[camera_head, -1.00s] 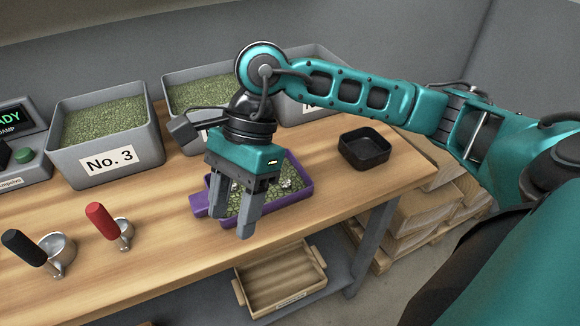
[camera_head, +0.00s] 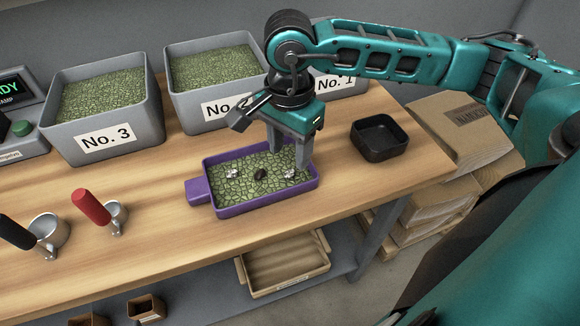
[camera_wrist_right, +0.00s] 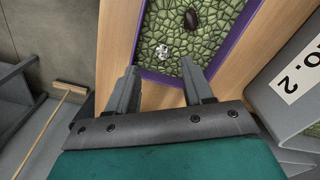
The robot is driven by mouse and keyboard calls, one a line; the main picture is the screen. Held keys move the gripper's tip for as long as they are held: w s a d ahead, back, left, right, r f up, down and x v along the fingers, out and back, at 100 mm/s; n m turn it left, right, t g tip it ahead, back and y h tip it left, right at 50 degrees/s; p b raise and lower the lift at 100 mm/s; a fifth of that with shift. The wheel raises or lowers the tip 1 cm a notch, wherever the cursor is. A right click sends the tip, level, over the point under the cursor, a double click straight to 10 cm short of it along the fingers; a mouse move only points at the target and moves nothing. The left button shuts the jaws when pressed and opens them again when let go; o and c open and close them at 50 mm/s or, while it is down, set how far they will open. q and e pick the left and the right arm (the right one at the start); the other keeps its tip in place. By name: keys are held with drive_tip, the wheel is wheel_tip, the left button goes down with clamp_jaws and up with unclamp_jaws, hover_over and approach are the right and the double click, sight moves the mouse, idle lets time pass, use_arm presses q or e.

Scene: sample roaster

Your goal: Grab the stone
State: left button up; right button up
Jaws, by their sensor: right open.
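A purple tray (camera_head: 262,205) of green beans stands on the table. It holds a pale grey stone-like lump (camera_head: 290,174) at the right, a similar pale lump (camera_head: 232,173) at the left, and a dark brown bean-like piece (camera_head: 261,174) between them. My right gripper (camera_head: 290,158) is open and empty, pointing down over the tray's right part, close to the right lump. In the right wrist view a pale lump (camera_wrist_right: 163,51) lies just beyond the fingertips (camera_wrist_right: 158,68), with the dark piece (camera_wrist_right: 192,20) farther off. Exact fingertip height is unclear. My left gripper is out of view.
Grey bins of green beans, one marked No. 3 (camera_head: 108,141), stand behind the tray. A black square dish (camera_head: 379,148) is to its right. Red-handled (camera_head: 93,208) and black-handled (camera_head: 18,232) scoops lie left. The table front between tray and edge is clear.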

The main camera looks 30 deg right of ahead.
sight(289, 173)
drive_tip(key=shift+w+f, duration=0.2)
drive_tip(key=shift+f, duration=2.9)
drive_tip(key=shift+c, duration=0.4)
clamp_jaws()
